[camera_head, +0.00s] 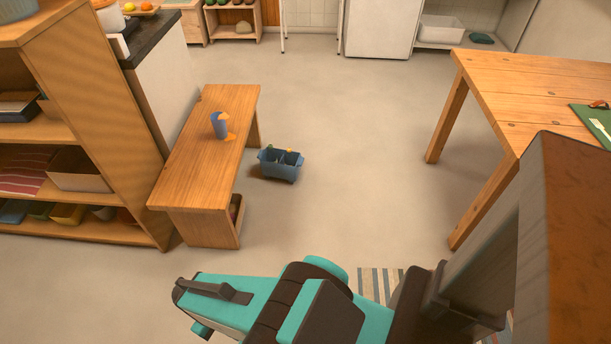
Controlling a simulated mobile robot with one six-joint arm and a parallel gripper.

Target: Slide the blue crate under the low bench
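The blue crate (279,171) stands upright on the floor, just right of the low bench, and holds a few small things, too small to name. The low wooden bench (196,175) stands left of it, and the crate's left end is close to the bench's right edge. I cannot tell whether they touch. My gripper (190,304) is at the bottom left end of my teal and dark arm, in front of the bench and well apart from the crate. Its fingers do not show clearly enough to tell open from shut.
A brown thing (235,210) shows under the bench's near end. A wooden shelf (130,180) stands left and a table (530,75) right.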

